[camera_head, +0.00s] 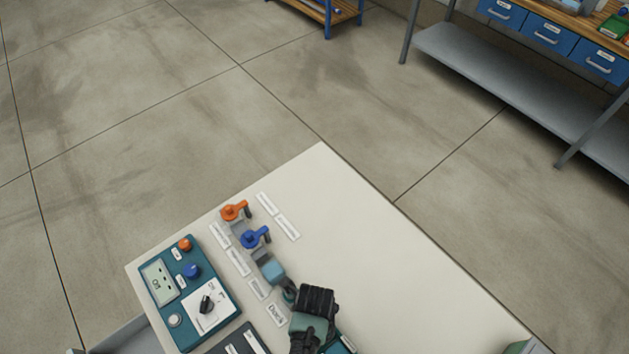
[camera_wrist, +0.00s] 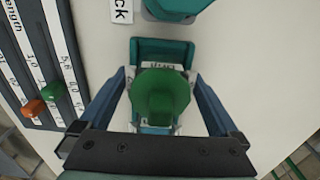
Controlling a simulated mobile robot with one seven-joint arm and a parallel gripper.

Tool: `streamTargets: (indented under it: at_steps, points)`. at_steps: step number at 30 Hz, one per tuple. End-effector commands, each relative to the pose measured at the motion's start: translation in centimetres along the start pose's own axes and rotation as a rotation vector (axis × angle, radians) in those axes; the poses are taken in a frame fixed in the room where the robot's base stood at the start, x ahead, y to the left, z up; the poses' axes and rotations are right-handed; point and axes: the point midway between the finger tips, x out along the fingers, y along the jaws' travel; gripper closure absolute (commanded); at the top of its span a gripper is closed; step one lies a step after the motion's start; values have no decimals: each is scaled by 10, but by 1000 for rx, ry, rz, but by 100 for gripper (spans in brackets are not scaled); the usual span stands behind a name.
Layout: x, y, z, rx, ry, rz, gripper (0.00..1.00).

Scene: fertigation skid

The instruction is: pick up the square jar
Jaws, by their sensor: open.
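In the wrist view, a jar with a round green top (camera_wrist: 160,92) stands between the two fingers of my gripper (camera_wrist: 160,82). A pale label and part of a squarish body show around the top; the rest is hidden beneath it. A teal holder or base (camera_wrist: 165,48) shows just behind the jar. My gripper is open, with a finger on the left and right sides; I cannot tell whether either touches the jar. In the head view, my gripper (camera_head: 312,318) is low over the bench top and hides the jar.
The pale bench top (camera_head: 370,240) is clear to the right. A teal control panel (camera_head: 190,295), an orange valve handle (camera_head: 234,210) and a blue valve handle (camera_head: 256,236) lie left of my gripper. A slider panel (camera_wrist: 45,60) is at the left in the wrist view.

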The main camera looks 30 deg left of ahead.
Motion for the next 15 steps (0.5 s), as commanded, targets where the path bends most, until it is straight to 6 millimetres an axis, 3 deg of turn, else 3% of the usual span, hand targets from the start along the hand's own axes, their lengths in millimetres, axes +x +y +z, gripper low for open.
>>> streamTargets:
  at_steps: [5,15]
  points:
    - [-1,0,0,0,0,0,6]
    - [-1,0,0,0,0,0,67]
